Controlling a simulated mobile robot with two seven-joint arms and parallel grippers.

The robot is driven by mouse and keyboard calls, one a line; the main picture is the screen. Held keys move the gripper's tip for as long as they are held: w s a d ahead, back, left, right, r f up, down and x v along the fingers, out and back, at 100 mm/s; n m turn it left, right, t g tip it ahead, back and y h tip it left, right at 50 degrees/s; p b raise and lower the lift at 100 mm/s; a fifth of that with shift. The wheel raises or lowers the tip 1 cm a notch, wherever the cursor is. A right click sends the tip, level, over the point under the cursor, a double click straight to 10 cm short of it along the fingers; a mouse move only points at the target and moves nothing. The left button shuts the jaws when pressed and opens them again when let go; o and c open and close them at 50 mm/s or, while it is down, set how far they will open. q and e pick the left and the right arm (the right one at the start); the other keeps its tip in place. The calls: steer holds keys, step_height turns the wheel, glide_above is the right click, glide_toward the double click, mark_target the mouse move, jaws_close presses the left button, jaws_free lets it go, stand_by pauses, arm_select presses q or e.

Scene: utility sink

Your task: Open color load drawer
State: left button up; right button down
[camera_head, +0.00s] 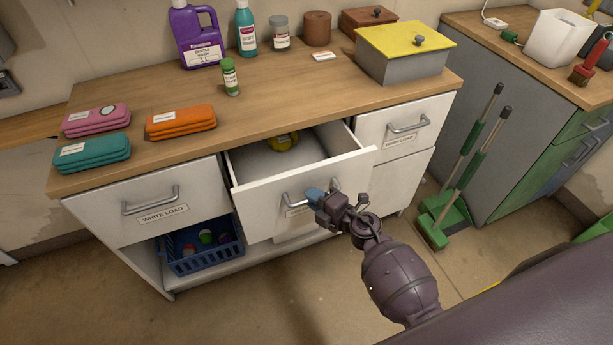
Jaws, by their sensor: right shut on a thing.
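The middle drawer (262,204) of the white cabinet is pulled out, and its inside shows from above. A yellow-green round object (284,142) lies toward its back. My right gripper (320,200) is at the drawer's front, shut on the metal bar handle (289,199). The gripper hides part of the handle and most of the label below it, so the label cannot be fully read. The drawer on the left, labelled WHITE LOAD (162,213), is shut. The drawer on the right (405,124) is also shut. My left gripper is not in view.
Pink (96,120), orange (180,121) and teal (92,153) folded cloths or pouches lie on the wooden countertop. Bottles and boxes stand at its back. A blue basket (205,258) sits on the lower shelf. A green broom and dustpan (440,222) stand at the right.

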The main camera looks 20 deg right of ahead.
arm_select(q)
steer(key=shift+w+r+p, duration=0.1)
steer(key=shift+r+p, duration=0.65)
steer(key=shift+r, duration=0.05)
arm_select(e)
steer(key=s, duration=2.1)
steer(key=shift+d, duration=0.35)
steer(key=c, duration=1.1)
jaws_free()
steer(key=shift+s, duration=0.1)
steer(key=shift+c, duration=0.2)
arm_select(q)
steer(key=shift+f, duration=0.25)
arm_select(e)
steer(key=v, duration=1)
steer(key=shift+s+d, duration=0.2)
steer(key=shift+s, duration=0.15)
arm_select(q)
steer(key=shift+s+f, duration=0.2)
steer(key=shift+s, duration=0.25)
